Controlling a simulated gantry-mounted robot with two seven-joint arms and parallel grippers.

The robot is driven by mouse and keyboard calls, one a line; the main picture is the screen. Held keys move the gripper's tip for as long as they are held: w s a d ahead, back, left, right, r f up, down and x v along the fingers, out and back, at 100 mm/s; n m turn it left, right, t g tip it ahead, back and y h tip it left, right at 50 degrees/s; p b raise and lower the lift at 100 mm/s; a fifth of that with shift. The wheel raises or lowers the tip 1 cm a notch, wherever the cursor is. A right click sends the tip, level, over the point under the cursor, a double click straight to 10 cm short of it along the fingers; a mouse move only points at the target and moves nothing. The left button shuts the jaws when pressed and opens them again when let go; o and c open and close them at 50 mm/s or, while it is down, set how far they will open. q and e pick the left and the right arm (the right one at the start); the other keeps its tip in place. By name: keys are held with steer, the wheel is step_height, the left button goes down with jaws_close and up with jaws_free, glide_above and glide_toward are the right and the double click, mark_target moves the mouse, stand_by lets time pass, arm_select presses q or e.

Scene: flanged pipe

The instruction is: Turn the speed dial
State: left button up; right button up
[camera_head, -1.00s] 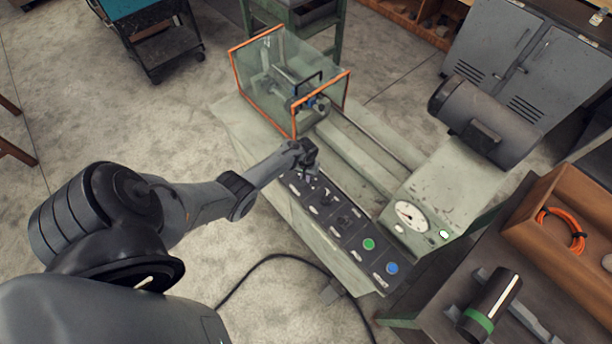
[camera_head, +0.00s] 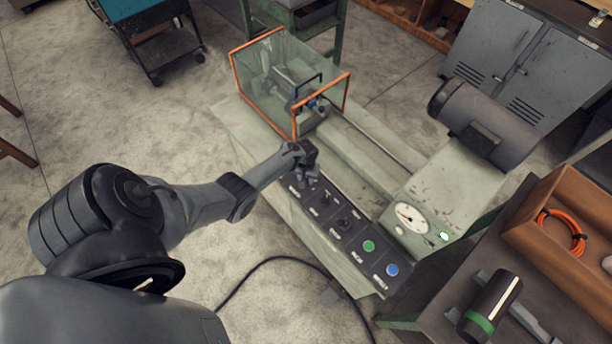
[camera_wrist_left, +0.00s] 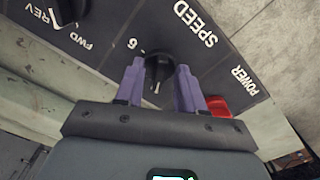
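The speed dial (camera_wrist_left: 158,70) is a small black knob on the dark control panel in the left wrist view, beside the word SPEED and a "6". A pale pointer line shows on it. My left gripper (camera_wrist_left: 160,76) has its two purple fingers on either side of the dial, with a gap visible at least on the right. In the head view my left gripper (camera_head: 308,168) is over the far left end of the control panel (camera_head: 329,228) and hides the dial. My right gripper is not in view.
A red switch (camera_wrist_left: 218,105) by POWER lies close to one finger. A FWD/REV knob (camera_wrist_left: 66,12) is on the other side. The panel also has green (camera_head: 369,246) and blue (camera_head: 392,269) buttons. A clear orange-edged guard (camera_head: 290,85) stands behind the gripper.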

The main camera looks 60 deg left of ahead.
arm_select(q)
step_height(320, 180, up, 11)
steer(key=p, duration=0.3)
steer(key=shift+f, duration=0.1)
stand_by(0.4)
steer(key=shift+s, duration=0.1)
steer(key=s+d+f+m+g+y, duration=0.1)
steer(key=s+d+f, duration=0.15)
steer(key=s, duration=0.55)
steer(key=s+d+f+m+g+y, duration=0.15)
steer(key=s+d, duration=0.25)
steer(key=s, duration=0.4)
steer(key=d+r+m+t+h, duration=0.1)
steer(key=d+r+m+t, duration=0.2)
steer(key=d+r, duration=0.7)
steer(key=d+r+m+t+h+p, duration=0.1)
steer(key=d+r+m+t, duration=0.2)
steer(key=d+r, duration=0.8)
step_height(320, 180, up, 5)
steer(key=shift+w+f+m+h, duration=0.15)
steer(key=shift+w+m+h, duration=0.25)
steer(key=shift+m, duration=0.25)
